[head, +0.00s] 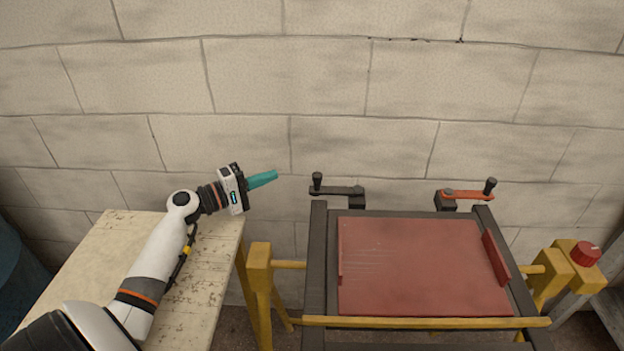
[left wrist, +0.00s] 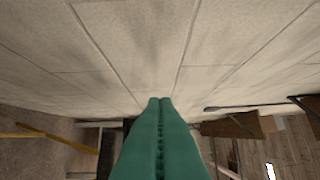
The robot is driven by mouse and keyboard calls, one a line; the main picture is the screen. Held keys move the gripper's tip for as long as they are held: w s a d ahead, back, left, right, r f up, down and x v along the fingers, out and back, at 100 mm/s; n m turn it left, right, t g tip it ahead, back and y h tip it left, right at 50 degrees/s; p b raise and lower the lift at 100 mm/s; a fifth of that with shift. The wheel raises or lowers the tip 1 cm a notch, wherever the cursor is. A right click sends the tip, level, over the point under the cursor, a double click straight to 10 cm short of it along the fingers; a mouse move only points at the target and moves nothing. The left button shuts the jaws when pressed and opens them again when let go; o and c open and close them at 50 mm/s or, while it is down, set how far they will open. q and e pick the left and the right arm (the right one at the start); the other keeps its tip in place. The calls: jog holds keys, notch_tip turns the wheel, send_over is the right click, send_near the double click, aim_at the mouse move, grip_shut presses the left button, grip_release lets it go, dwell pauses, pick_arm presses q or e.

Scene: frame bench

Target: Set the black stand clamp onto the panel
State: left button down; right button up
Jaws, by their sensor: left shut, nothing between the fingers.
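The black stand clamp (head: 338,190) is at the far left corner of the dark frame. Its bar lies sideways behind the panel's far edge, with its upright knob at the left end, and does not reach over the panel. The red panel (head: 420,270) lies flat inside the frame. My left gripper (head: 273,175) is in the air left of the black clamp, pointing right, apart from it. Its teal fingers are together and empty; they also show shut in the left wrist view (left wrist: 160,101). My right gripper is not in view.
A red clamp (head: 468,194) with a black knob is at the frame's far right corner. The dark frame (head: 316,250) rests on yellow supports (head: 260,270). A red dial (head: 585,253) is at the right. A worn pale table (head: 100,250) is under my left arm; a block wall stands behind.

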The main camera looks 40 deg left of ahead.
pick_arm(q)
jog(key=w+d+p, duration=0.4)
jog(key=w+d, duration=0.2)
jog(key=d, duration=0.1)
jog(key=shift+p, duration=0.3)
dwell(0.6)
jog(key=shift+d, duration=0.1)
